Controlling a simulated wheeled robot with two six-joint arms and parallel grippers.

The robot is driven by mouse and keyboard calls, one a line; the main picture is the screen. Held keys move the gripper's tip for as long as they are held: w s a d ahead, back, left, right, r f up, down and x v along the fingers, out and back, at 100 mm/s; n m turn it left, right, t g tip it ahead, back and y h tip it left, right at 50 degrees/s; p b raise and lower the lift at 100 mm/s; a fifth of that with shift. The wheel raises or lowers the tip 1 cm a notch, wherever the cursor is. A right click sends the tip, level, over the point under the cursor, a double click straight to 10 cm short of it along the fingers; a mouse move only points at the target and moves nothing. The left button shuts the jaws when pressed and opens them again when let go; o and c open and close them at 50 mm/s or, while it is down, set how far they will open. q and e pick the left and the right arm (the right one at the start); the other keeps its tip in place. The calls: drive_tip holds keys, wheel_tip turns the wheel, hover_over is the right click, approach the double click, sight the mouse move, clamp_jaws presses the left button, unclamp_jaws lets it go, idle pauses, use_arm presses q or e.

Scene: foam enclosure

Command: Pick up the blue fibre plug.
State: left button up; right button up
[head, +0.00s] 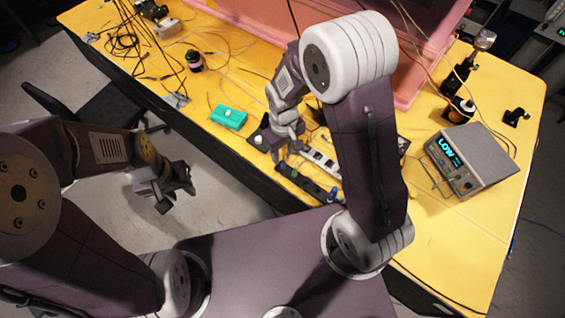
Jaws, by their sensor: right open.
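A small blue spot, which looks like the blue fibre plug (333,193), shows at the right end of a black strip (303,182) near the table's front edge. It is too small to make out its shape. My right gripper (288,157) is open and points down above the strip's left end, to the left of the blue spot. I cannot tell how high it is above the strip. My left gripper (170,196) hangs over the floor in front of the table, away from the strip. Its jaw opening is unclear.
A pale socketed strip (322,160) lies just behind the black one. A green box (228,117) sits to the left, a grey meter reading LOW (470,160) to the right. Loose cables cover the back left of the yellow table (480,235). A pink foam enclosure (262,22) stands behind.

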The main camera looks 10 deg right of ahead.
sight(283, 163)
drive_tip(key=shift+w+d+f, duration=0.15)
drive_tip(key=shift+f, duration=0.25)
drive_tip(key=shift+w+d+f, duration=0.1)
drive_tip(key=shift+d+f, duration=0.05)
drive_tip(key=shift+f, duration=0.25)
drive_tip(key=f, duration=0.1)
drive_tip(key=f+p, duration=0.1)
drive_tip(key=f, duration=0.2)
drive_tip(key=shift+s+a+f, duration=0.15)
drive_tip(key=shift+s+a, duration=0.15)
drive_tip(key=shift+a, duration=0.1)
drive_tip(key=shift+w+d+f, duration=0.15)
drive_tip(key=shift+w+f, duration=0.05)
drive_tip(key=shift+f, duration=0.25)
clamp_jaws()
